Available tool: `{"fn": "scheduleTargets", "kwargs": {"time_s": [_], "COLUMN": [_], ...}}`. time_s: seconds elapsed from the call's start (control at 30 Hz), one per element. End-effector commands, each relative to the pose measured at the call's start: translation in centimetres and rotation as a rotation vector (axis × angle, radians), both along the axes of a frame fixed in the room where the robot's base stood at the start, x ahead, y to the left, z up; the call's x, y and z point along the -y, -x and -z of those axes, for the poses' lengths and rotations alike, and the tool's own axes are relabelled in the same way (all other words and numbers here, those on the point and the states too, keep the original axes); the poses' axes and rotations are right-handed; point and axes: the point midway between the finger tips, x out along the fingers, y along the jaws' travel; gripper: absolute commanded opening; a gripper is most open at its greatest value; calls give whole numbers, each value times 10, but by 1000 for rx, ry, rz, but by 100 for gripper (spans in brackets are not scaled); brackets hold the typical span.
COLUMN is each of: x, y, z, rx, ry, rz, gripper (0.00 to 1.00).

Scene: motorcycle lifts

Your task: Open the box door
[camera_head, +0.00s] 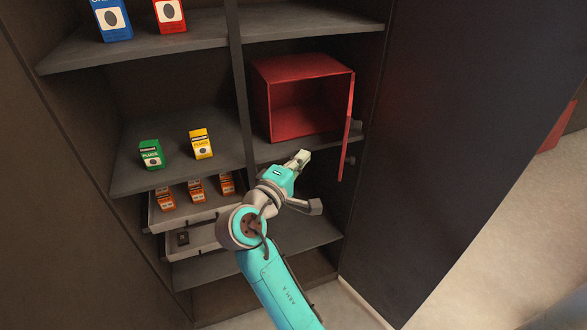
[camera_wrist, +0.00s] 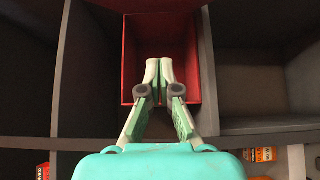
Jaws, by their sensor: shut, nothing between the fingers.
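The red box (camera_head: 262,97) sits on a shelf on the right side of the cabinet, its front open and its inside looking empty. Its red door (camera_head: 347,130) stands swung out at the box's right side, seen nearly edge-on, with a small dark handle beside it. My gripper (camera_head: 304,157) is in front of and below the box opening, apart from the door. In the wrist view my gripper (camera_wrist: 159,70) is shut and empty, its fingertips pressed together before the red box (camera_wrist: 127,60). I cannot make out the door clearly there.
Left shelves hold a green carton (camera_head: 151,154), a yellow carton (camera_head: 201,143), and blue (camera_head: 111,20) and red (camera_head: 169,15) cartons above. Pulled-out drawers (camera_head: 193,240) with orange cartons (camera_head: 196,189) lie left of my arm. A dark cabinet door (camera_head: 450,130) stands to the right.

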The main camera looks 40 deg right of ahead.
Motion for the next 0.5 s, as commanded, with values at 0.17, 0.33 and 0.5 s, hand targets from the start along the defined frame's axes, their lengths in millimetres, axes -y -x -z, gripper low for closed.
{"fn": "scheduleTargets", "kwargs": {"time_s": [0.17, 0.33, 0.5], "x": [32, 46, 54], "y": [-13, 5, 16], "z": [0, 1, 0], "rx": [1, 1, 0], "ry": [-1, 0, 0], "rz": [3, 0, 0], "gripper": [0, 0, 0]}}
